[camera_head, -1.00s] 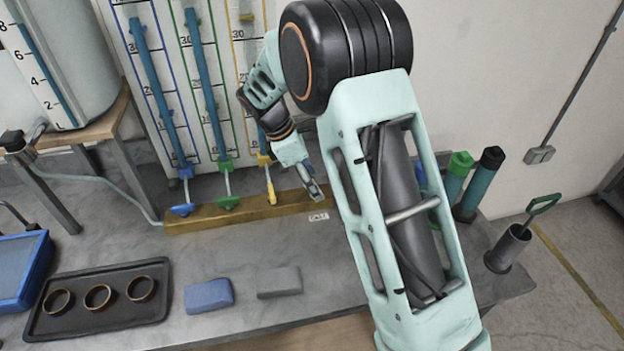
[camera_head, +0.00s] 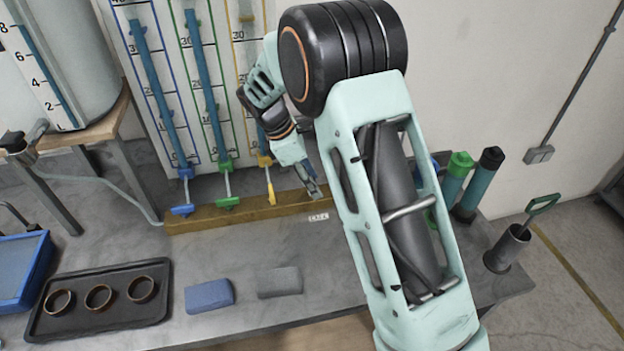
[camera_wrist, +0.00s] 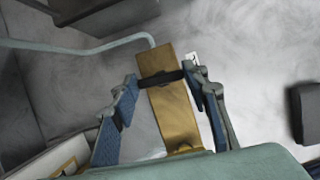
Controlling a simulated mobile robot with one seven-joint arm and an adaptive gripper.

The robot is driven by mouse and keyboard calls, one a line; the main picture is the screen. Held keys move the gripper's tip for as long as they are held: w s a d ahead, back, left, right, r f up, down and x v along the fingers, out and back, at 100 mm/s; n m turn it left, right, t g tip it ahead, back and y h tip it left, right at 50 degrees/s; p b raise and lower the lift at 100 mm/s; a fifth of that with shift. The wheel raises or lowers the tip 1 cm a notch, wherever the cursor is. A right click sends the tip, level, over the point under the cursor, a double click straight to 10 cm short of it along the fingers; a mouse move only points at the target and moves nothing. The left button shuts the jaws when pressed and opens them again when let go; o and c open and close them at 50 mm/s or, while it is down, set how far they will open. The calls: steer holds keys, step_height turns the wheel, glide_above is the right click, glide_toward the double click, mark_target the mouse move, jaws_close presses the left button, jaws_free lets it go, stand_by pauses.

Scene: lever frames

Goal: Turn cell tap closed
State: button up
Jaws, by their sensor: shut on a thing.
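My gripper (camera_head: 312,188) reaches down to the right end of the brass-coloured block (camera_head: 235,213) on the bench, by a small white label (camera_head: 318,217). In the wrist view my gripper's two fingers (camera_wrist: 160,80) stand on either side of the block (camera_wrist: 172,112). They are shut on the dark bar-shaped handle of the cell tap (camera_wrist: 160,78), which lies across the block from finger to finger. The label (camera_wrist: 193,58) shows beside the right finger. In the head view the cell tap is hidden by my gripper.
Blue (camera_head: 183,209), green (camera_head: 228,202) and yellow (camera_head: 271,190) taps sit along the block under the tubes. A black tray (camera_head: 75,325) with three rings, a blue block (camera_head: 209,296) and a grey block (camera_head: 280,282) lie in front. Capped cylinders (camera_head: 478,185) stand at right.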

steer(key=m+p, duration=0.1)
steer(key=m, duration=0.1)
steer(key=m+g, duration=0.1)
steer(key=m, duration=0.1)
steer(key=shift+w+r+g+p, duration=0.1)
steer(key=shift+w+g+p, duration=0.05)
steer(key=shift+g+p, duration=0.2)
steer(key=m, duration=0.2)
steer(key=m+g+p, duration=0.1)
steer(key=m, duration=0.1)
steer(key=shift+w+m+g+y, duration=0.15)
steer(key=shift+m+g+y, duration=0.15)
steer(key=shift+y, duration=0.1)
steer(key=m+g+y, duration=0.1)
steer(key=m, duration=0.3)
steer(key=shift+w+d+m, duration=0.1)
steer(key=shift+d+m, duration=0.05)
steer(key=shift+m, duration=0.15)
steer(key=shift+d+m+g+y, duration=0.15)
steer(key=shift+m+y, duration=0.25)
steer(key=shift+m, duration=0.6)
steer(key=shift+a+m+g+y, duration=0.15)
steer(key=shift+m+y, duration=0.25)
steer(key=shift+m, duration=0.6)
steer(key=shift+d, duration=0.1)
steer(key=o, duration=1.2)
steer(key=shift+c, duration=0.2)
